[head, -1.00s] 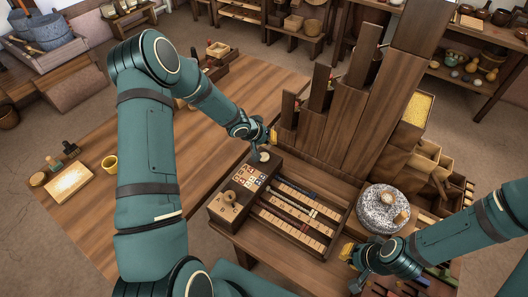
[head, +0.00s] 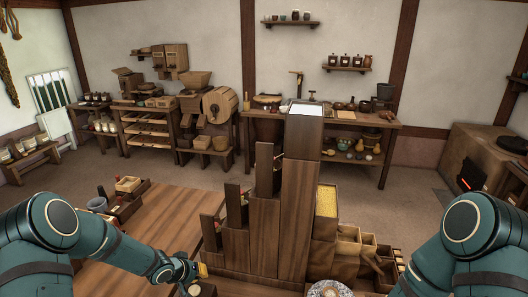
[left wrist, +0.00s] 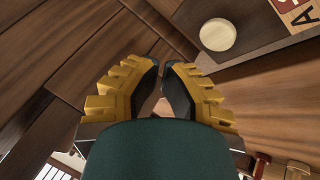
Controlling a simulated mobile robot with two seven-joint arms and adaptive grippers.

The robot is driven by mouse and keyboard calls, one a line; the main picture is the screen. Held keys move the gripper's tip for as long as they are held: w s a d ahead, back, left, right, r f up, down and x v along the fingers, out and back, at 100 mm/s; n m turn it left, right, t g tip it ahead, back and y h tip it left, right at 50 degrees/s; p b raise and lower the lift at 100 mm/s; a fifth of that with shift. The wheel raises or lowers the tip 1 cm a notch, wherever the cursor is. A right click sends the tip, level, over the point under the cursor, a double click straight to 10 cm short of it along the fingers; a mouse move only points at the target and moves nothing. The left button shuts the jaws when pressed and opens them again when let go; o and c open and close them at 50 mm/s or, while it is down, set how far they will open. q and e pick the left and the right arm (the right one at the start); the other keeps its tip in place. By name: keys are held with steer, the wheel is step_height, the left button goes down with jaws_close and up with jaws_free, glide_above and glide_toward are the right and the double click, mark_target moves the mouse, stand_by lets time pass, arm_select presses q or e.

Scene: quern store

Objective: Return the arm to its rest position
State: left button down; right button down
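My left arm (head: 110,250) comes in from the left in the head view and reaches down over the wooden table. My left gripper (head: 197,275) is at its end, left of the stepped wooden columns. In the left wrist view its yellow-ridged fingers (left wrist: 161,72) have their dark tips close together, with nothing seen between them. A pale round disc (left wrist: 217,34) lies on a dark wooden box (left wrist: 245,35) beyond and right of the fingers, apart from them. My right arm (head: 465,240) shows only its upper part at the right edge; its gripper is out of frame.
Tall stepped wooden columns (head: 300,200) stand close right of my left gripper. A yellow-filled bin (head: 326,201) and open wooden boxes (head: 358,243) are further right. A small wooden tray (head: 128,186) sits at the table's far left. The tabletop (head: 165,220) between is mostly clear.

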arm_select(q)
steer(key=s+d+f+g, duration=0.1)
steer(key=s+d, duration=0.4)
steer(key=s, duration=0.3)
steer(key=s+d+f+m+g, duration=0.1)
steer(key=s+d+g, duration=0.1)
steer(key=s+d, duration=0.3)
steer(key=s+d+f+g, duration=0.1)
steer(key=s+d, duration=0.4)
steer(key=s, duration=0.6)
steer(key=shift+s+d+f+m+g, duration=0.2)
steer(key=shift+f+m+g, duration=0.1)
steer(key=shift+f, duration=0.1)
stand_by(2.3)
steer(key=c, duration=1.7)
jaws_free()
jaws_close()
